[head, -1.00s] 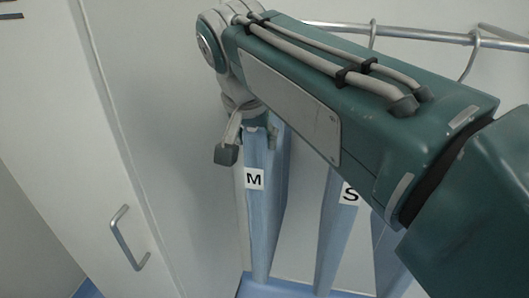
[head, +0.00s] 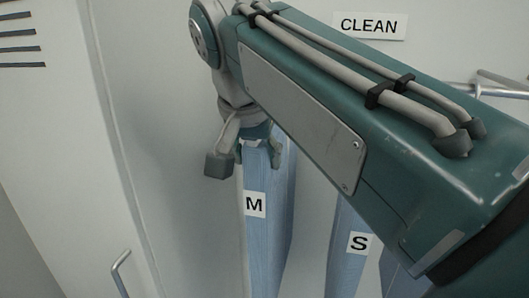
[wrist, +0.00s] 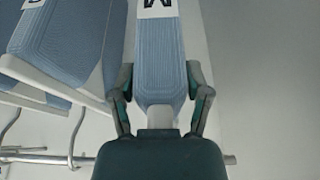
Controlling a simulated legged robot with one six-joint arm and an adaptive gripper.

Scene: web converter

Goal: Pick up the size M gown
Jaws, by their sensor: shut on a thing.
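The size M gown (head: 268,240) is light blue and hangs upright with a white M label in the head view. My gripper (head: 247,152) is at its top, above the label. In the wrist view, my gripper (wrist: 160,78) has one finger on each side of the M gown (wrist: 160,60), shut on its narrow upper end. A pale hanger piece shows between the fingers there. My arm hides the hook above it in the head view.
A blue gown labelled S (head: 350,270) hangs to the right. The metal rail (head: 500,92) runs behind my arm. A CLEAN sign (head: 369,26) is on the wall. A door handle (head: 120,272) is at lower left. In the wrist view, other gowns (wrist: 60,45) hang close on the left.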

